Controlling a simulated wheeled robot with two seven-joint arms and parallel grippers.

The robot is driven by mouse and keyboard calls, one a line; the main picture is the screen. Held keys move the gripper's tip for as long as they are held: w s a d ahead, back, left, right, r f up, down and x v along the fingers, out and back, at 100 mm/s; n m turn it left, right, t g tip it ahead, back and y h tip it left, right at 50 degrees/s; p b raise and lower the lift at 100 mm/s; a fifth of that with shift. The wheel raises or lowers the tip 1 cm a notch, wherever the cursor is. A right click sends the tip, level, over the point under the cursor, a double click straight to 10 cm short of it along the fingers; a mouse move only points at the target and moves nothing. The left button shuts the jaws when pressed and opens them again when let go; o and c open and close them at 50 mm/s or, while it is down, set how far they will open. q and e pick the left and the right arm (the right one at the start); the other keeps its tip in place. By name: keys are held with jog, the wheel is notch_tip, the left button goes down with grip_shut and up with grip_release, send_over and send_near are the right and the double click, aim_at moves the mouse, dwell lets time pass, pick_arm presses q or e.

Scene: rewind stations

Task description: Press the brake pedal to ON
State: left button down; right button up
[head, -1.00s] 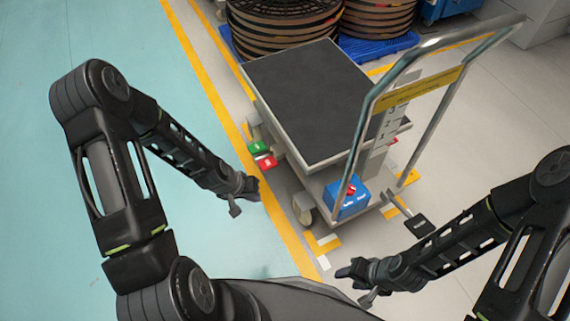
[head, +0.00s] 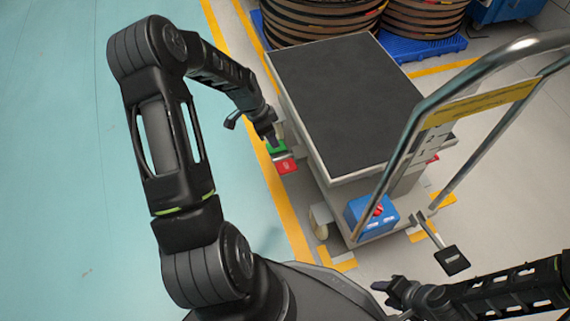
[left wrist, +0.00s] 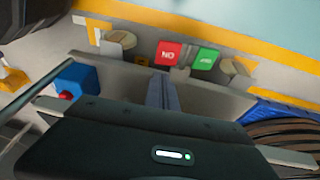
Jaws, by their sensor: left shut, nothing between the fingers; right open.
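The brake has a red pedal (head: 288,166) and a green pedal (head: 275,147) at the left side of the grey cart (head: 345,100). In the left wrist view the red pedal (left wrist: 170,53) shows white letters that read ON upside down; the green pedal (left wrist: 206,59) sits beside it. My left gripper (head: 270,136) is shut and empty, its tips just over the green pedal in the head view; contact cannot be told. Its fingers (left wrist: 162,96) show below the pedals in the left wrist view. My right gripper (head: 388,294) is open and empty, low at the right.
The cart has a tall metal push handle (head: 420,125) and a blue box with a red knob (head: 372,217). A black pedal (head: 452,260) sticks out at its right. Reels on blue pallets (head: 425,46) stand behind. The teal floor on the left is clear.

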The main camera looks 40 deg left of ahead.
pick_arm(q)
jog(key=b, duration=0.5)
send_over(288, 174)
jog(key=a, duration=0.2)
notch_tip(288, 174, down, 12)
jog(key=shift+s+d+f, duration=0.1)
jog(key=shift+f, duration=0.05)
jog(key=shift+s+d+f, duration=0.1)
jog(key=shift+d+f, duration=0.05)
jog(key=shift+f, duration=0.45)
jog(key=shift+s+d+f+b, duration=0.2)
jog(key=shift+d+f+b, duration=0.1)
jog(key=shift+f, duration=0.1)
jog(key=shift+s+d+f+b, duration=0.15)
jog(key=shift+d+f+b, duration=0.15)
jog(key=shift+f, duration=0.3)
jog(key=shift+s+d+f+b, duration=0.2)
jog(key=shift+f+b, duration=0.15)
jog(key=shift+f, duration=0.25)
jog(key=shift+s+d+f+b, duration=0.2)
jog(key=shift+f+b, duration=0.1)
jog(key=shift+f, duration=0.3)
jog(key=shift+w+r, duration=0.1)
